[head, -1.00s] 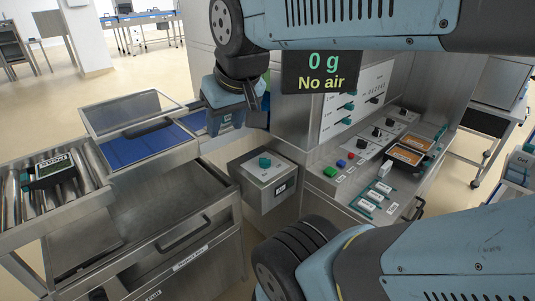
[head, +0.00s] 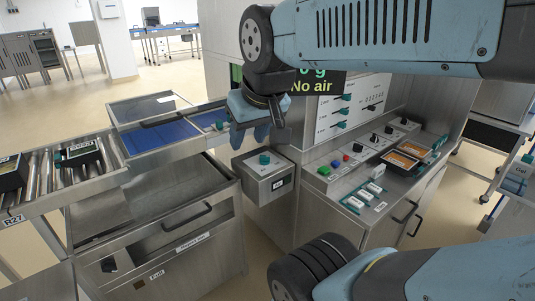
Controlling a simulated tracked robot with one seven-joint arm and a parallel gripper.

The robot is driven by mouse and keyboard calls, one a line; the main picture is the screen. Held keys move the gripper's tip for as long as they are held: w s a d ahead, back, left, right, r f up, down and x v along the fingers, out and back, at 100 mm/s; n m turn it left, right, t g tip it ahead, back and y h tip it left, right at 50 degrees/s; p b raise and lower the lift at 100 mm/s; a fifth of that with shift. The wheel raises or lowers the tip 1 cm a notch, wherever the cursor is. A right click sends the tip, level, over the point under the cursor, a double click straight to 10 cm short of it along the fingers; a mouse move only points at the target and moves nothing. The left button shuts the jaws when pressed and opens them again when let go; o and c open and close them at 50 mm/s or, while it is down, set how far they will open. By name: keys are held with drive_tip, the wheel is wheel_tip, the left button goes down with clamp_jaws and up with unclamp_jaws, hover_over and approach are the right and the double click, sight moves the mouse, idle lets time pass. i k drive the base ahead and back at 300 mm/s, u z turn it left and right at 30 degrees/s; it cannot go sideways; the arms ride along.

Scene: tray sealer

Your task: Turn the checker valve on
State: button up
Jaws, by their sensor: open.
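A steel box (head: 257,184) with a teal knob (head: 264,158) on its top face stands in the middle of the head view. This looks like the checker valve, but its small label is too small to read surely. My gripper (head: 252,132) is open and empty, with its fingers pointing down. In the picture it is just above and left of the knob, apart from it; the depth between them is hard to judge. A dark display (head: 317,85) reads "No air", its upper line partly covered by my arm.
Right of the box is a panel with green, blue and red buttons (head: 335,164), several black knobs and orange-filled trays (head: 400,160). At left are a roller conveyor (head: 40,185) with dark trays, a blue belt (head: 165,137) and a steel cabinet (head: 165,235) with handles.

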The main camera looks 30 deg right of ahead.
sight(264, 159)
drive_tip(key=u, duration=0.2)
drive_tip(key=i, duration=0.85)
drive_tip(key=z, duration=0.1)
